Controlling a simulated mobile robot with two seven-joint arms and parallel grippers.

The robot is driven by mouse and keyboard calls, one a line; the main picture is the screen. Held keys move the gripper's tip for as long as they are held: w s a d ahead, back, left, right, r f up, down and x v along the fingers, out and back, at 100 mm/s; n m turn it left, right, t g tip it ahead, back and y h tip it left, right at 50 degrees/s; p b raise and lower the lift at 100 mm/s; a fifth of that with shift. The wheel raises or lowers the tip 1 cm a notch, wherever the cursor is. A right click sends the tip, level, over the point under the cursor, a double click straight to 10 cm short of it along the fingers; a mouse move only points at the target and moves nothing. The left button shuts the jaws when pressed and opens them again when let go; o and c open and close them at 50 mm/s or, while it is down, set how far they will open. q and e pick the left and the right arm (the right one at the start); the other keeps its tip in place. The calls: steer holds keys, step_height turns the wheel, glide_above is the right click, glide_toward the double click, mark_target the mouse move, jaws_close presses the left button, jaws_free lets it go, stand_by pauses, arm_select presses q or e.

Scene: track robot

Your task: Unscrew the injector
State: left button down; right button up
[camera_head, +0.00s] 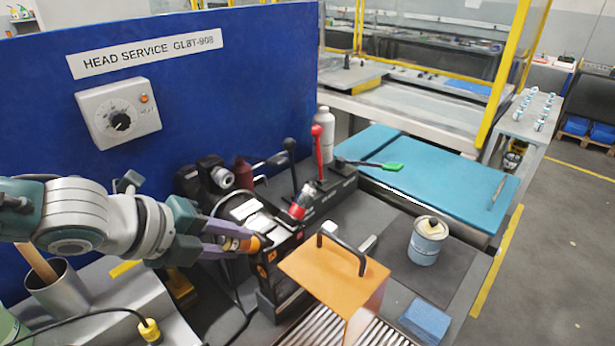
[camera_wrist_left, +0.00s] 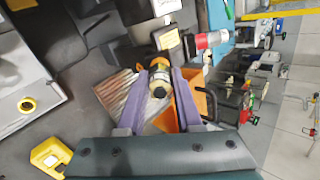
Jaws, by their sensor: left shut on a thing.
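The injector (camera_head: 249,243) is a small orange-yellow cylinder at the side of a black machine block (camera_head: 278,236) in the head view. My left gripper (camera_head: 240,243) comes in from the left and is shut on it, with the injector lying roughly level, its far end against the block. Whether it is still threaded in, I cannot tell. In the left wrist view, the injector (camera_wrist_left: 159,74) shows yellow and dark bands between the two purple fingers. My right gripper is not in view.
An orange box with a handle (camera_head: 333,274) stands close to the right of the block. A red-handled lever (camera_head: 317,150) rises behind. A blue-grey can (camera_head: 428,243) is on the bench at right. A blue panel (camera_head: 200,110) closes the back left.

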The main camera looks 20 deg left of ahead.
arm_select(q)
steer(key=n, duration=0.5)
steer(key=shift+n, duration=0.3)
steer(key=n, duration=0.2)
steer(key=shift+n, duration=0.3)
steer(key=n, duration=0.3)
steer(key=n+p, duration=0.1)
steer(key=n, duration=0.5)
steer(key=shift+s, duration=0.1)
steer(key=n, duration=0.3)
